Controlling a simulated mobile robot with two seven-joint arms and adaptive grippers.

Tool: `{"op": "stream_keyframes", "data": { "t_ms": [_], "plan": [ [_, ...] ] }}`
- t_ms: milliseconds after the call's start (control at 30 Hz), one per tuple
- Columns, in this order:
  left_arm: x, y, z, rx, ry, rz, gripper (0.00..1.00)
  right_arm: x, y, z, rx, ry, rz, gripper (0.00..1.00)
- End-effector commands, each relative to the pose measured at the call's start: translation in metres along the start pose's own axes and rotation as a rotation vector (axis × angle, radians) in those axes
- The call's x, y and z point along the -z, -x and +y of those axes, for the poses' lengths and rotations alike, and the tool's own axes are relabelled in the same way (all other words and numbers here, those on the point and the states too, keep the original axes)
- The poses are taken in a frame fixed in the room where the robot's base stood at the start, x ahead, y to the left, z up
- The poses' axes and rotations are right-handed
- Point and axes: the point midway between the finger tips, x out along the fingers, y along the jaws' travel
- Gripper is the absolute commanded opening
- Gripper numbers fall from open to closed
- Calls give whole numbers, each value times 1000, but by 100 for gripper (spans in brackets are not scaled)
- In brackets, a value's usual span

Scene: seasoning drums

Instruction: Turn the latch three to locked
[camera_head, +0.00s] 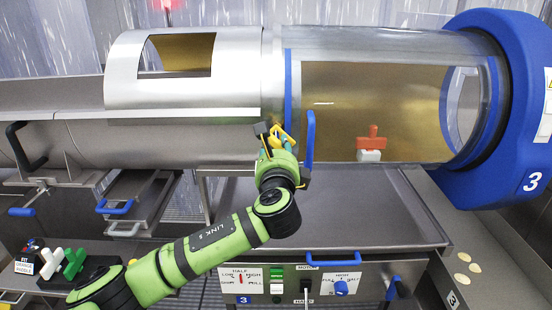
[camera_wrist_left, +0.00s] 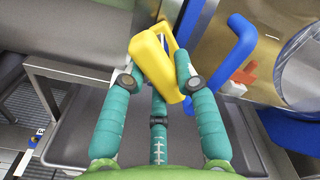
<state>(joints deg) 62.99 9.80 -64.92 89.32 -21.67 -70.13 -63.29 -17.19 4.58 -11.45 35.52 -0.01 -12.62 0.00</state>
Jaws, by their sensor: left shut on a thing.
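A yellow handle (camera_wrist_left: 152,66), which looks like the latch, sits at the lower front of the drum seam. My left gripper (camera_head: 276,146) is at it, with its teal fingers on both sides. The left wrist view shows the gripper (camera_wrist_left: 158,82) shut on the yellow handle, which slants from upper left to lower right. In the head view only a small part of the yellow handle (camera_head: 284,134) shows behind the fingers. No locked marking can be read. My right gripper is not in view.
A blue upright handle (camera_head: 310,140) stands just right of the yellow handle. The clear drum (camera_head: 380,90) with a blue end ring (camera_head: 505,100) marked 3 is to the right. An orange-and-white piece (camera_head: 371,143) is on the drum. A grey tray (camera_head: 340,205) lies below.

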Motion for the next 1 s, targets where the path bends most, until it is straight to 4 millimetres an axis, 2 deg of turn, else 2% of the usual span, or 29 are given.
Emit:
{"op": "stream_keyframes", "data": {
  "t_ms": [33, 400, 700, 1000],
  "plan": [
    [4, 0, 3, 0, 49, 1, 0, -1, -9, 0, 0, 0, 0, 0],
    [5, 0, -1, -1, 397, 1, 0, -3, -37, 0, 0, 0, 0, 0],
    [4, 0, -5, 0, 628, 1, 0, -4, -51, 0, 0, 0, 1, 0],
    [2, 0, -7, -1, 758, 1, 0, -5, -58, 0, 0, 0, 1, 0]
  ]
}}
